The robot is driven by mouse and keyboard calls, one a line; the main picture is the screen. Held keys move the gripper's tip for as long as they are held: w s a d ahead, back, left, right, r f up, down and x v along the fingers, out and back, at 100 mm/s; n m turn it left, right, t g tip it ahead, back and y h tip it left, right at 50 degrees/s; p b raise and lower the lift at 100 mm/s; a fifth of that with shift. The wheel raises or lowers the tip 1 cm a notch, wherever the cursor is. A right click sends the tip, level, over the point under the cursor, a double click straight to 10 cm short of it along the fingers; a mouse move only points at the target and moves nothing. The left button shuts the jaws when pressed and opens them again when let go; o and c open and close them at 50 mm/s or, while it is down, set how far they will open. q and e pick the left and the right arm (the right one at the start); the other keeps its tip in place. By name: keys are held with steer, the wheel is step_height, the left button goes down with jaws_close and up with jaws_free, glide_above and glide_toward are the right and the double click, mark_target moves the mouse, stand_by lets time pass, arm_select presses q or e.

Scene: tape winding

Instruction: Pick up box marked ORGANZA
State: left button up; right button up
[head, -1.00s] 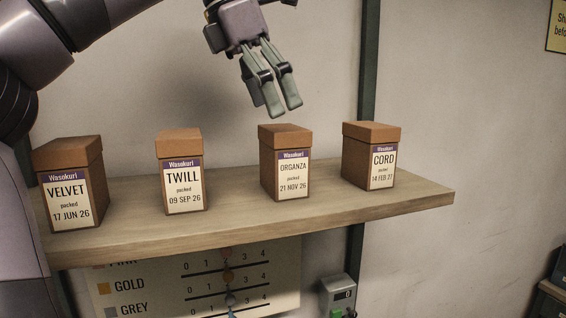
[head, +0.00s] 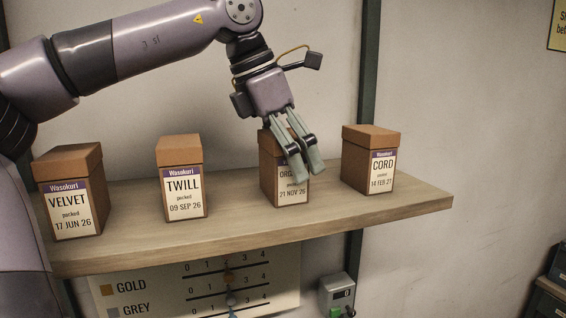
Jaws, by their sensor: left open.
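The ORGANZA box (head: 271,183) is a brown lidded box with a cream label, third from the left on the wooden shelf (head: 240,238). My left gripper (head: 305,175) is open and points down in front of this box, covering part of its lid and most of the word on its label. The date 21 NOV 26 still shows. Whether the fingers touch the box I cannot tell. My right gripper does not show.
The VELVET box (head: 72,165) and the TWILL box (head: 180,160) stand to the left, the CORD box (head: 365,150) to the right. A chart (head: 160,290) and a small grey device (head: 338,293) are below the shelf.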

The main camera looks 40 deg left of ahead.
arm_select(q)
steer(key=shift+c, duration=0.5)
steer(key=shift+s, duration=0.1)
steer(key=shift+c, duration=0.6)
steer(key=c, duration=1)
steer(key=shift+c, duration=0.2)
